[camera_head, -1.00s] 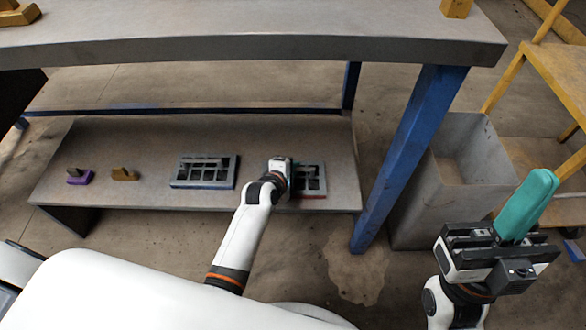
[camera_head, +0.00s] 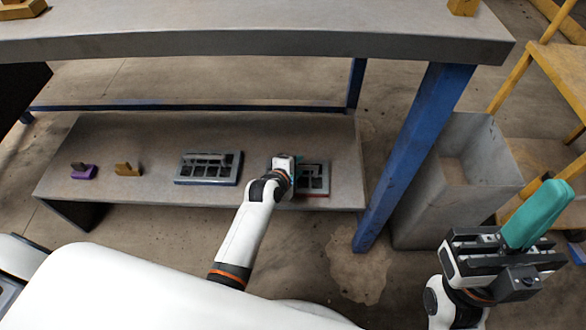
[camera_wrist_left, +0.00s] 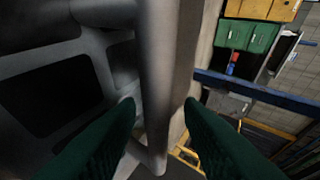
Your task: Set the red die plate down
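The red die plate (camera_head: 315,178) is a grey grid plate with a red lower edge, at the right end of the low shelf (camera_head: 130,202). It looks level and at shelf height; I cannot tell whether its underside fully touches. My left gripper (camera_head: 292,172) is over its left part and hides that side. In the left wrist view the two dark green fingers (camera_wrist_left: 160,105) are on either side of the plate's grey handle bar (camera_wrist_left: 158,70), close against it. My right gripper (camera_head: 537,212), with teal fingers together, is raised at the right, empty.
A similar plate with a blue edge (camera_head: 208,180) lies left of the red one. A purple-based piece (camera_head: 84,173) and a tan piece (camera_head: 128,170) sit further left. A blue leg (camera_head: 415,155) and grey bin (camera_head: 408,225) stand right.

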